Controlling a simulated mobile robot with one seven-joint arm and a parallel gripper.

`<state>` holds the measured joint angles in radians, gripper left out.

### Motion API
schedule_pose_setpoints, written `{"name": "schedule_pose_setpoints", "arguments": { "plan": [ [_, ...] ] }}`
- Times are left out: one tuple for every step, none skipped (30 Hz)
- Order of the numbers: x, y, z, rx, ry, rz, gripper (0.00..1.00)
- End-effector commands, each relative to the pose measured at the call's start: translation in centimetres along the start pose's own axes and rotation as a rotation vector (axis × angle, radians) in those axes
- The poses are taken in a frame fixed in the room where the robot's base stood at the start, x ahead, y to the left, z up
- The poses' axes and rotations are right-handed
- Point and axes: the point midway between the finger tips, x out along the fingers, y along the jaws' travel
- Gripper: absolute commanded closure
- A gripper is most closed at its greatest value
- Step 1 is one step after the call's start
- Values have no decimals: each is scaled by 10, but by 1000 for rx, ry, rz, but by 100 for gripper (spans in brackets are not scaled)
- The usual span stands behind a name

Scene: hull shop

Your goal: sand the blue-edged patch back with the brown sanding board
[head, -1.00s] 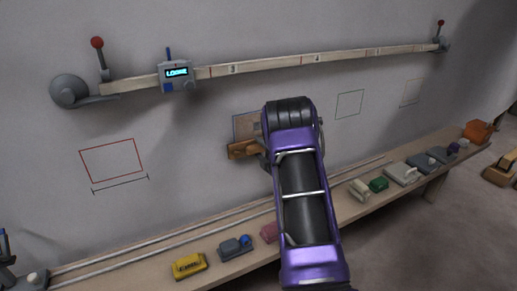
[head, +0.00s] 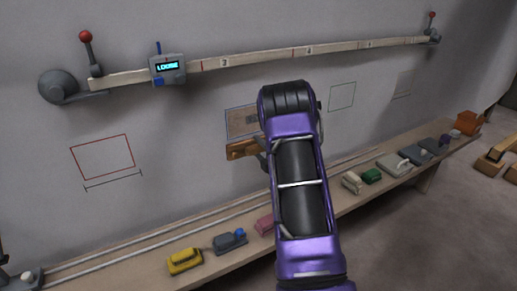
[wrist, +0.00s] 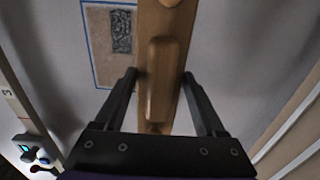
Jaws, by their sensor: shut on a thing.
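The blue-edged patch (head: 240,117) is a tan rectangle on the grey wall, left of my arm, which hides its right part in the head view. In the wrist view the patch (wrist: 104,66) shows a dark, rough, speckled area (wrist: 121,32) near its top end. The brown sanding board (head: 238,150) is a long wooden board with a raised handle, lying along the patch's lower edge. My gripper (wrist: 160,76) is shut on the board's handle (wrist: 160,60), one finger on each side. I cannot tell whether the board touches the wall.
A wooden rail (head: 270,56) with numbers and a device reading LOOSE (head: 167,68) runs above. A red outline (head: 103,157) is on the wall to the left. A bench (head: 130,270) below holds a yellow block (head: 185,261) and several other tools.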

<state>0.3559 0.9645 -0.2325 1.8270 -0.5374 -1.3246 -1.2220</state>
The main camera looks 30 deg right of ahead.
Motion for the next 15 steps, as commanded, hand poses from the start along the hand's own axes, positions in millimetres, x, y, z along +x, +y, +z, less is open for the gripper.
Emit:
{"name": "schedule_pose_setpoints", "arguments": {
  "plan": [
    [-3, 1, 1, -1, -1, 1, 85],
    [-5, 1, 1, -1, -1, 0, 85],
    [-10, 1, 1, -1, -2, 0, 85],
    [-13, 1, 1, -1, -2, 0, 85],
    [-17, 1, 1, -1, -2, 0, 85],
    [-22, 1, 1, -1, -2, 0, 85],
    [-26, 0, 1, 0, -2, 0, 85],
    [-29, 0, 1, 0, -2, 0, 85],
    [-34, 1, 1, 0, -1, 0, 85],
    [-37, 0, 1, 0, -1, 0, 85],
    [-40, 1, 1, 0, -1, 0, 85],
    [-43, 1, 1, 0, -1, 1, 85],
    [-45, 1, 1, 0, -1, 1, 85],
    [-47, 1, 1, 0, -1, 1, 85],
    [-48, 1, 1, 0, -1, 1, 85]
  ]
}}
